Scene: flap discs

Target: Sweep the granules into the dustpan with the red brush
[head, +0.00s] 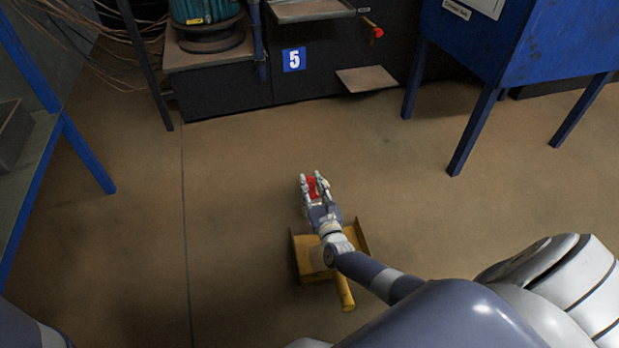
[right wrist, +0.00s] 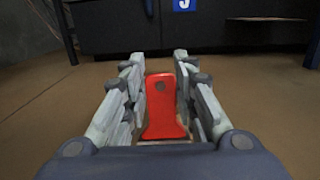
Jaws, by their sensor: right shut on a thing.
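The red brush (head: 314,188) is between the fingers of my right gripper (head: 314,181), low over the floor in the head view. In the right wrist view, the red brush (right wrist: 162,108) stands between the fingers of my right gripper (right wrist: 160,75), which are shut on it. The yellow dustpan (head: 305,262) lies on the floor behind the brush, partly hidden under my right arm. Its handle (head: 345,293) points toward the bottom of the head view. I can make out no granules in either view. My left gripper is not in view.
A blue stand (head: 500,60) with legs is at the upper right. A dark machine base marked 5 (head: 294,59) stands at the back. A blue-framed bench (head: 40,160) is at the left. The floor (head: 235,200) around the dustpan is clear.

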